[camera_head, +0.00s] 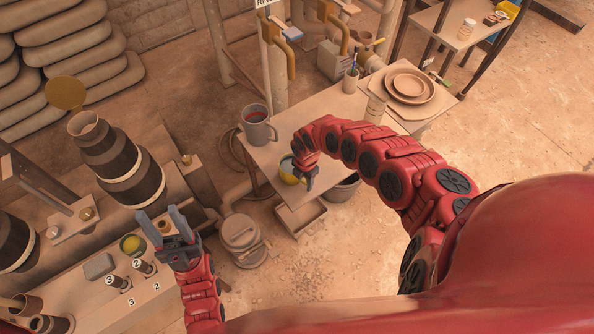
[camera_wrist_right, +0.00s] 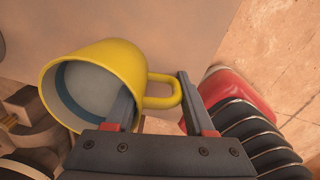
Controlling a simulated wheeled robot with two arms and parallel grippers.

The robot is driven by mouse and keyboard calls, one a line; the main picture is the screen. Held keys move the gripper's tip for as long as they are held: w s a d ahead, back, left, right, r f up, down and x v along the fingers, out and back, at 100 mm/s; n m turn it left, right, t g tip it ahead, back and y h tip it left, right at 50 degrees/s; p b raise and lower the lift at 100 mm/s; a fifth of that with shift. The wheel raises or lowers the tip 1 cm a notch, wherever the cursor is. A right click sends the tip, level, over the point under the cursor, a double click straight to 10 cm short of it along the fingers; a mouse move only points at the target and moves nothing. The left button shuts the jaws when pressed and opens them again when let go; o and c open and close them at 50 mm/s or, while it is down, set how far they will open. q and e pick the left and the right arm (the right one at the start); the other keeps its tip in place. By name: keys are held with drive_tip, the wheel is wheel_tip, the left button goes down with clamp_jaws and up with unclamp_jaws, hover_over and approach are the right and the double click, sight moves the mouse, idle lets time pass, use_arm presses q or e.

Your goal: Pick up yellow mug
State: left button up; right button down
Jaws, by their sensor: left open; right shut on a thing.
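The yellow mug (camera_head: 288,169) is at the front edge of the wooden table, beside my right gripper (camera_head: 309,182), which partly hides it. In the right wrist view the yellow mug (camera_wrist_right: 102,55) is tilted, with its pale inside and a blue band showing. Its handle points right and lies between the two fingers of my right gripper (camera_wrist_right: 157,88), which is shut on the mug. I cannot tell whether the mug touches the table. My left gripper (camera_head: 157,212) is open and empty, above the panel at the lower left.
A grey mug (camera_head: 257,127) with reddish contents stands at the table's left edge. Brown plates (camera_head: 408,84) and a small pot (camera_head: 350,82) are farther back on the table (camera_head: 310,115). A bucket (camera_head: 343,188) and lidded container (camera_head: 242,238) stand below the front edge.

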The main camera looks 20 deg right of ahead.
drive_tip(key=shift+w+r, duration=0.1)
drive_tip(key=shift+r, duration=0.1)
drive_tip(key=shift+r, duration=0.45)
wheel_tip(320, 180, up, 2)
drive_tip(key=shift+d+r, duration=0.15)
drive_tip(key=shift+s+a+r, duration=0.2)
drive_tip(key=shift+s+a, duration=0.35)
drive_tip(key=shift+s, duration=0.1)
drive_tip(key=s+a, duration=0.2)
drive_tip(key=s, duration=0.1)
drive_tip(key=shift+s+a+r+p, duration=0.1)
drive_tip(key=shift+a+p, duration=0.1)
drive_tip(key=shift+p, duration=0.2)
drive_tip(key=s+a+p, duration=0.6)
drive_tip(key=s+a, duration=0.1)
drive_tip(key=s, duration=0.1)
drive_tip(key=shift+r, duration=0.45)
